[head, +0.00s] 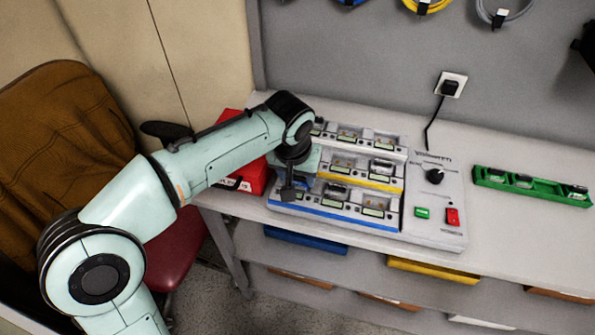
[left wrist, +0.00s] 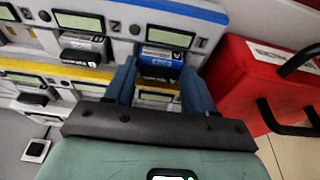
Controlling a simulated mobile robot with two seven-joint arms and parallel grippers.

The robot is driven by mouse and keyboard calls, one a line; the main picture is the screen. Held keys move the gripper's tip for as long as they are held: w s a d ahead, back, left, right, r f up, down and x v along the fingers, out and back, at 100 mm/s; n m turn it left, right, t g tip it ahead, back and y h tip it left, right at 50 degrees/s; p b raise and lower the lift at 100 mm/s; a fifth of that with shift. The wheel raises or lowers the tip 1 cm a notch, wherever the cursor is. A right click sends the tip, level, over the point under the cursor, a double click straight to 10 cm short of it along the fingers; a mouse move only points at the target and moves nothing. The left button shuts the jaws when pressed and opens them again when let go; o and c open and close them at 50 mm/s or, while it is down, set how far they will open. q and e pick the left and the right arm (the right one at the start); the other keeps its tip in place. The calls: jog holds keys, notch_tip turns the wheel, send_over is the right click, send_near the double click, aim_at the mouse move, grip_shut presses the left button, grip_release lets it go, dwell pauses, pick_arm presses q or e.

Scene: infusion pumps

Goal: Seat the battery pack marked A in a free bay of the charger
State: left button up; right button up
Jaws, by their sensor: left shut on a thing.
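The charger (head: 433,205) stands on the bench with three stepped rows of bays, edged blue in front and yellow in the middle. My left gripper (head: 289,187) is at the left end of its front rows. In the left wrist view, my left gripper's two blue fingers (left wrist: 160,75) are on either side of a blue-and-black battery pack (left wrist: 158,64), shut on it. The pack is at the end bay of the blue-edged row, below a display. Whether it is fully down is unclear, and no letter A is readable. My right gripper is not in view.
Another pack (left wrist: 84,47) sits in the neighbouring bay. A red case (head: 258,178) with a dark handle stands close to the left of the charger. A green tray (head: 535,187) holding dark items lies at right. Bare bench lies between charger and tray.

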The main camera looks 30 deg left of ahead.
pick_arm(q)
jog(key=shift+f, duration=0.25)
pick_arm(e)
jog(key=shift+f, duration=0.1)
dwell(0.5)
pick_arm(q)
jog(key=o, duration=1.2)
jog(key=shift+r, duration=0.25)
jog(key=p+v, duration=0.3)
jog(key=v, duration=1)
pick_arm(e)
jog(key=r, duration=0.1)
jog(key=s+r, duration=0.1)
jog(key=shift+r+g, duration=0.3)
pick_arm(q)
jog(key=shift+f, duration=0.1)
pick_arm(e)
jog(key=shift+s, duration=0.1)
